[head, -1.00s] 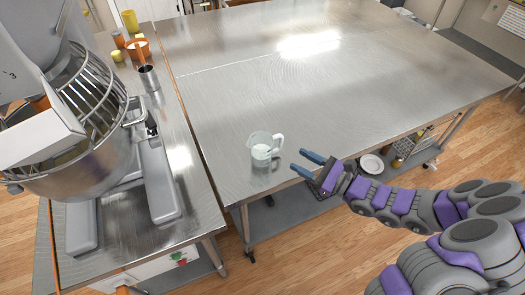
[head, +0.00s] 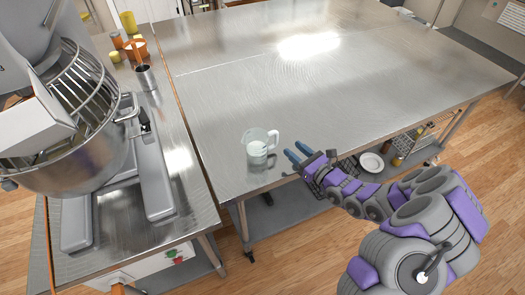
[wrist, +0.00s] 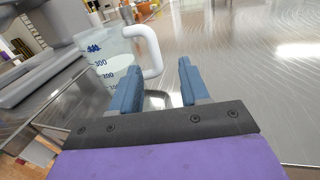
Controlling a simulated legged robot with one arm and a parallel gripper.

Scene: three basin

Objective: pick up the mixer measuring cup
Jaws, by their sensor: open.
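The measuring cup (head: 257,147) is clear with a white handle and stands upright near the front left corner of the steel table. In the wrist view the cup (wrist: 108,62) shows blue volume marks, and its white handle (wrist: 152,50) faces my gripper. My gripper (head: 296,153) is just right of the cup, open and empty, with its blue fingertips pointing toward the handle. In the wrist view my gripper (wrist: 160,82) has its two fingers apart with the handle ahead of the gap; I cannot tell if they touch it.
The steel table (head: 330,90) is mostly clear behind the cup. A large stand mixer (head: 80,130) is on the left counter, with a metal cup (head: 146,77) and several small containers behind it. A white plate (head: 371,162) is on the lower shelf.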

